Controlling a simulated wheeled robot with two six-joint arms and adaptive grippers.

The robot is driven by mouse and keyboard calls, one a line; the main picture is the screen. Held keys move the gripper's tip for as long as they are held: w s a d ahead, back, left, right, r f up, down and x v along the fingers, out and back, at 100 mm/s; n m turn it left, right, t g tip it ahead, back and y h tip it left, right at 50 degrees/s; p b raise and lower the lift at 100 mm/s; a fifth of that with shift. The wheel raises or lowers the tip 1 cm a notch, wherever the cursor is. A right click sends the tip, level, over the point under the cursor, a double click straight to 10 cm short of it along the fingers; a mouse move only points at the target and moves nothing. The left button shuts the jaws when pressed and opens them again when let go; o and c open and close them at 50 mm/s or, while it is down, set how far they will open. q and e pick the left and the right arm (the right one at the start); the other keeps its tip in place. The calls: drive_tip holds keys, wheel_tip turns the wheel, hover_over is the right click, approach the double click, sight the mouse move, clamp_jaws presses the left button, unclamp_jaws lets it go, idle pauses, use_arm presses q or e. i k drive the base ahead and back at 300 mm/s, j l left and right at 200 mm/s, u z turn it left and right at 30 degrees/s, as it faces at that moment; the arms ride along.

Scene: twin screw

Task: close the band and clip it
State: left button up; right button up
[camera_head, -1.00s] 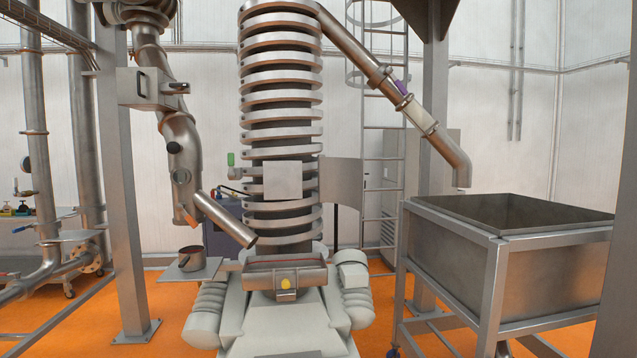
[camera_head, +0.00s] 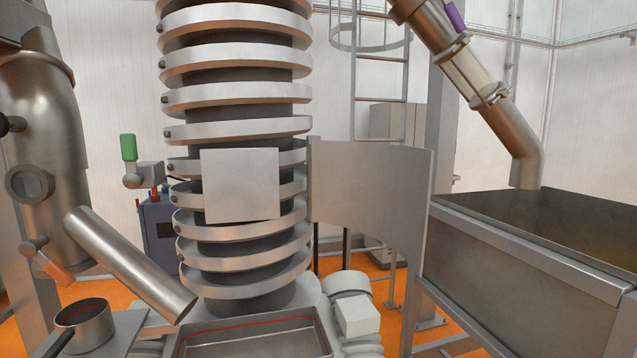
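A wide, curved grey metal band (camera_head: 368,190) stands swung open to the right of the spiral column (camera_head: 232,110). Its left edge meets the column and its right edge is free, apart from the column. A flat, pale square plate (camera_head: 240,185) sits on the column's front, left of the band. A small metal fitting (camera_head: 145,175) with an upright green handle (camera_head: 128,147) is at the column's left side, at about plate height. Whether this fitting is the clip I cannot tell. Neither of my grippers is in view.
A sloping pipe (camera_head: 135,265) ends at the lower left above an open tray (camera_head: 255,340). A small pot (camera_head: 84,325) stands at the far lower left. A large open bin (camera_head: 535,250) is at the right, under a sloping chute (camera_head: 475,75). Free space lies in front of the band.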

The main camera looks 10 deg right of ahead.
sight(381, 192)
drive_tip(key=i+l+u, duration=0.15)
drive_tip(key=l, duration=0.2)
drive_tip(key=i+l+u, duration=0.1)
drive_tip(key=l, duration=0.3)
drive_tip(key=i+l+u, duration=0.15)
drive_tip(key=l, duration=0.2)
drive_tip(key=i+l+u, duration=0.1)
drive_tip(key=l, duration=0.3)
drive_tip(key=i+l+u, duration=0.15)
drive_tip(key=l, duration=0.25)
